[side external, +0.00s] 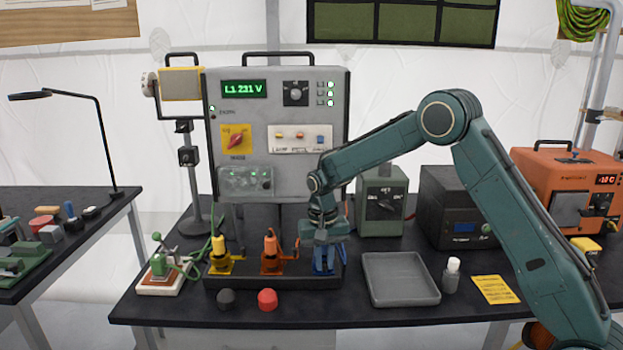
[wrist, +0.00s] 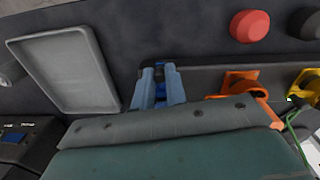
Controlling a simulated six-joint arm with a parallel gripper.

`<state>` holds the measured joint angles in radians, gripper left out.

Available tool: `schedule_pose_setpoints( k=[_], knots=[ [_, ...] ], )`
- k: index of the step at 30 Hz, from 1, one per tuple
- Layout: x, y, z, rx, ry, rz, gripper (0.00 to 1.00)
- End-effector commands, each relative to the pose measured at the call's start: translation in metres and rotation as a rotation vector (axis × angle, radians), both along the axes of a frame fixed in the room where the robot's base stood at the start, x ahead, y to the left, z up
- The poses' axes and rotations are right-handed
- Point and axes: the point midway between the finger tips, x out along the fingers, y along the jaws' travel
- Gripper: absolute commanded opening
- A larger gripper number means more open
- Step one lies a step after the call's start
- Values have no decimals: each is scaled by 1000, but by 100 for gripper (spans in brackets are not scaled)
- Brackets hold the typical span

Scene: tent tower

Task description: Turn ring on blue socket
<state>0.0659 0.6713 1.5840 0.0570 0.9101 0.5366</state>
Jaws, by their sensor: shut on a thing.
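The blue socket (side external: 323,270) stands at the right end of a dark rack, and its upper part is hidden by my gripper. My gripper (side external: 321,240) points down over it, with its fingers shut on the top of the blue socket, where the ring would be. In the wrist view my two grey-blue fingers (wrist: 160,84) close around the blue part (wrist: 172,92). The ring itself is mostly hidden, so its turn angle cannot be told.
An orange socket (side external: 270,252) and a yellow socket (side external: 220,253) stand left on the rack (side external: 262,283). A red cap (side external: 267,299) and a black cap (side external: 226,299) lie in front. A grey tray (side external: 400,279) is close on the right. A panel (side external: 240,130) rises behind.

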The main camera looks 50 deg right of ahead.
Motion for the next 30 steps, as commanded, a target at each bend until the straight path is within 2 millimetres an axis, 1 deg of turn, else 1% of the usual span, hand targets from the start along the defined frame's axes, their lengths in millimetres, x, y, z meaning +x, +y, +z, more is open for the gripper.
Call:
schedule_pose_setpoints(
  k=[4,5,7,8,20,26,30],
  knots=[
    [1,1,1,1,-4,4,0],
    [1,1,1,1,-4,4,19],
    [1,1,1,1,-4,5,33],
    [1,1,1,1,-4,4,35],
    [1,0,3,0,-3,4,35],
    [2,1,17,0,-5,4,35],
    [2,2,36,1,-5,4,35]
  ],
)
